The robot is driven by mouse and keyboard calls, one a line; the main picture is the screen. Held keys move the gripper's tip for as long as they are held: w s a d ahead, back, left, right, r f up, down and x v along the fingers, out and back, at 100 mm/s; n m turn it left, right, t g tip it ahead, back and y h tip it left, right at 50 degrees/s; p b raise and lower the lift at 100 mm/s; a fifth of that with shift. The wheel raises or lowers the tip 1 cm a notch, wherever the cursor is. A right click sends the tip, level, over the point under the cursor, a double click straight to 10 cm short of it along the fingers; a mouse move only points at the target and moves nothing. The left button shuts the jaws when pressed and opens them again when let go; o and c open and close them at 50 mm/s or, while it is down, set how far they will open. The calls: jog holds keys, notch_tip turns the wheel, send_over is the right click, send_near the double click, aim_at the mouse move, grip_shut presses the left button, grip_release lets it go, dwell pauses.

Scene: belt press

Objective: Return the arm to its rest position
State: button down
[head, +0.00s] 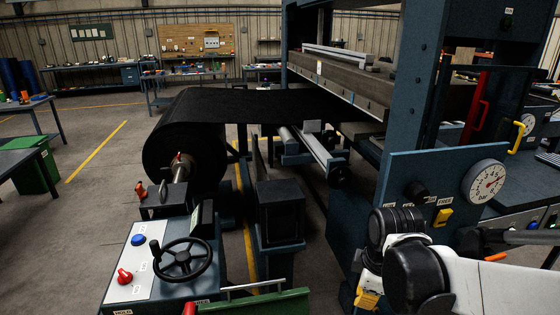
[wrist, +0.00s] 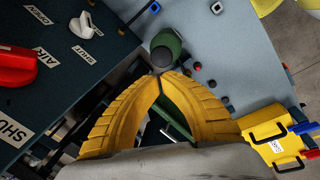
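My arm is at the lower right of the head view, with its white and black links in front of the press. A small yellow part low on the arm, probably a finger, shows there, but the fingertips cannot be made out. In the wrist view the two yellow ribbed fingers of my gripper (wrist: 160,74) lean together and meet at their tips. No object shows between them. A dark green, grey-topped rounded thing (wrist: 168,44) lies just past the tips; I cannot tell whether they touch it.
The press frame (head: 405,95) with its gauge (head: 484,183) stands close to my arm. A black belt roll (head: 185,135) and a console with a handwheel (head: 181,258) are left. The wrist view shows a red handle (wrist: 16,66), a white knob (wrist: 85,25) and a yellow case (wrist: 275,145).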

jog(key=s+r+m+t, duration=0.4)
jog(key=s+r+m, duration=0.3)
jog(key=m, duration=0.6)
jog(key=shift+s+m+t+b, duration=0.3)
jog(key=shift+s+t+b, duration=0.15)
jog(key=shift+s, duration=0.2)
jog(key=shift+s, duration=0.1)
dwell(0.7)
